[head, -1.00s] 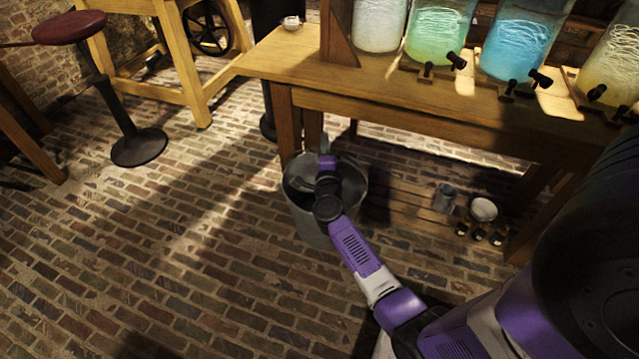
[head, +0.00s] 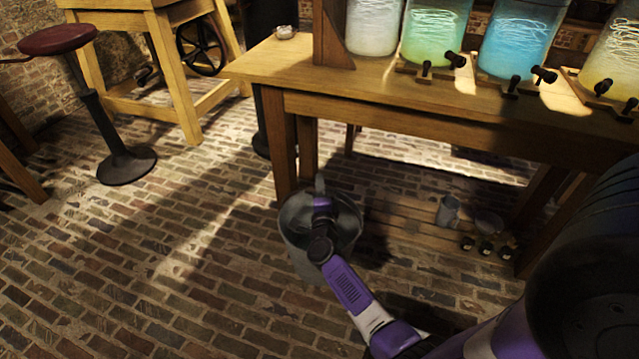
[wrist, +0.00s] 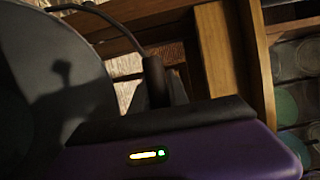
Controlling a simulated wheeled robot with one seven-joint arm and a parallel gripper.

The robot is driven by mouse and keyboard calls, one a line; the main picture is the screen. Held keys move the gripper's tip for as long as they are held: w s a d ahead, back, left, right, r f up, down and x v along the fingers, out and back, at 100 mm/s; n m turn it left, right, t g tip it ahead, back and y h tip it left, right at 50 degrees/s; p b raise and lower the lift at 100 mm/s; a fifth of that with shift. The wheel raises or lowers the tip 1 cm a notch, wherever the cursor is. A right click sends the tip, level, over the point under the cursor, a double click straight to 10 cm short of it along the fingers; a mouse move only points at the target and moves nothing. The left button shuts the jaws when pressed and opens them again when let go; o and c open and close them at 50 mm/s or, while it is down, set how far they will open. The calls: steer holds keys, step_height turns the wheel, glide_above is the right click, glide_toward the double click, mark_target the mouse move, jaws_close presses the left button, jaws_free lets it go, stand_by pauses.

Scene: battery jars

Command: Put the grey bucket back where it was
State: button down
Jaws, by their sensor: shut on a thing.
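The grey bucket (head: 299,258) is upright, or nearly so, in front of the wooden bench's left front leg in the head view. My gripper (head: 320,186) reaches over its open mouth to the far side and is shut on the bucket, at its rim or handle. My wrist hides part of the inside and front wall. In the wrist view the bucket's dark wall (wrist: 35,85) fills the left, and a thin wire handle (wrist: 110,18) runs to a dark grip beside my gripper (wrist: 160,92). I cannot tell whether its base touches the floor.
The wooden bench (head: 400,108) carries several jars with taps. On low slats beneath it are a small grey can (head: 447,210), a bowl (head: 488,221) and small dark-topped items. A red stool (head: 125,165) stands at left. The brick floor (head: 130,270) at left is clear.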

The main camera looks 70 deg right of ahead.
steer(key=shift+w+d+f+b, duration=0.1)
steer(key=shift+f+b, duration=1.8)
steer(key=shift+f, duration=0.75)
steer(key=c, duration=1.7)
jaws_free()
steer(key=shift+f, duration=0.45)
steer(key=o, duration=0.4)
steer(key=shift+o, duration=0.2)
steer(key=shift+r, duration=0.1)
